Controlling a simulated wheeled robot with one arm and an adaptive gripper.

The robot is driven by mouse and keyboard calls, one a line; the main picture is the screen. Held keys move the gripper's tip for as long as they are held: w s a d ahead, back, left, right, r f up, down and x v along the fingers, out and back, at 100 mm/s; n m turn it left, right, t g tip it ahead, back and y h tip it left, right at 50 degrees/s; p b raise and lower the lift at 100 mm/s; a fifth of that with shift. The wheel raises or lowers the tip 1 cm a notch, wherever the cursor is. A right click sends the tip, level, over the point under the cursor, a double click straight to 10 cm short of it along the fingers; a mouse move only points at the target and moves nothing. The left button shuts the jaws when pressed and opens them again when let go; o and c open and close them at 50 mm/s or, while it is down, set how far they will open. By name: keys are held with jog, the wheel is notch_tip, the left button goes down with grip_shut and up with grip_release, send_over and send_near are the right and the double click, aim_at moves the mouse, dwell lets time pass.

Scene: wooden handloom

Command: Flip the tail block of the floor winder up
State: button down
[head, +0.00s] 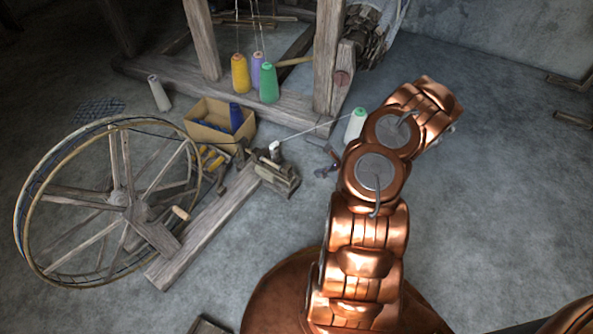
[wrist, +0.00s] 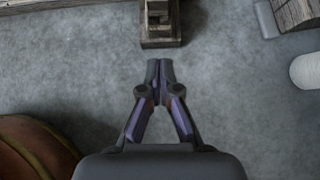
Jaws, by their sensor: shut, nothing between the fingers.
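The floor winder has a large spoked wheel (head: 120,195) at the left and a long wooden beam (head: 205,232) on the floor. At the beam's far end sits the small wooden tail block (head: 280,178), with a pale upright piece (head: 275,150) beside it. I cannot tell for sure which part flips. My gripper (head: 326,168) is just right of that end, apart from it. In the wrist view my gripper (wrist: 160,64) is shut and empty, its fingertips pointing at a wooden block end (wrist: 160,32) just beyond them.
A cardboard box (head: 205,137) with blue spools stands behind the winder. The loom frame (head: 290,115) with hanging coloured cones is at the back. A thin thread runs near the block. The floor (head: 480,200) at right is clear.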

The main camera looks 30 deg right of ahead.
jog(key=b, duration=0.3)
send_near(291, 171)
notch_tip(291, 171, down, 4)
jog(key=shift+w+a+b, duration=0.3)
jog(key=shift+w, duration=0.35)
jog(key=shift+w+a+b, duration=0.3)
jog(key=shift+w, duration=0.4)
jog(key=shift+w+a+b, duration=0.3)
jog(key=shift+w, duration=0.35)
